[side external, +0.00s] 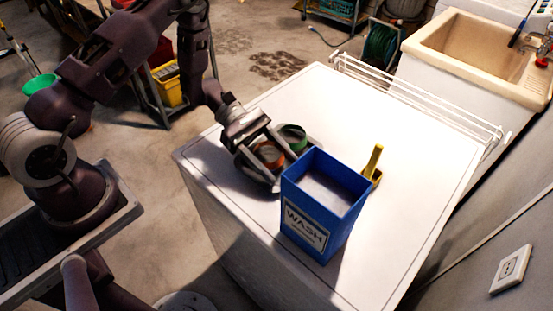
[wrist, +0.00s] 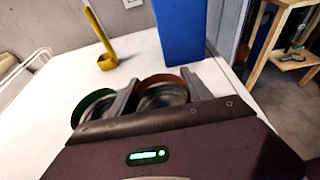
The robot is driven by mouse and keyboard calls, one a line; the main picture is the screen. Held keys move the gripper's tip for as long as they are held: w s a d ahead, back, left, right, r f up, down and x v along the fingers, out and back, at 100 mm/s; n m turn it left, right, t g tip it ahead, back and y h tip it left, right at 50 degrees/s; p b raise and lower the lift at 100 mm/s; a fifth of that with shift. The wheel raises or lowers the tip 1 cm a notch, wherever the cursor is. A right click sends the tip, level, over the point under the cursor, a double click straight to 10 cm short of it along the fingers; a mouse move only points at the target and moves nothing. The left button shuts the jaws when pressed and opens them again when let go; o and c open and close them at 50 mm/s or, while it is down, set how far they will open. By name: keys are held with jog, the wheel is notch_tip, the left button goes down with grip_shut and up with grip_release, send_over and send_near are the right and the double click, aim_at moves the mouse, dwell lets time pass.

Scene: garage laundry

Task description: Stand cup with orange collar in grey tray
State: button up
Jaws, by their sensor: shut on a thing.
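The cup with the orange collar (side external: 268,155) is at the near left of the white top, left of the blue bin. In the wrist view the cup (wrist: 163,90) sits between the two fingers of my gripper (wrist: 158,88). My gripper (side external: 264,160) is shut on this cup. A cup with a green collar (side external: 293,136) stands close beside it, just outside one finger; it also shows in the wrist view (wrist: 92,104).
A tall blue bin marked WASH (side external: 307,226) stands very close to the right of my gripper. A yellow holder with an upright handle (side external: 375,166) stands behind it. A white rail (side external: 420,95) runs along the far edge. The far middle of the top is clear.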

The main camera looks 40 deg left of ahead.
jog(key=shift+f, duration=0.1)
jog(key=o, duration=1.4)
notch_tip(320, 180, up, 9)
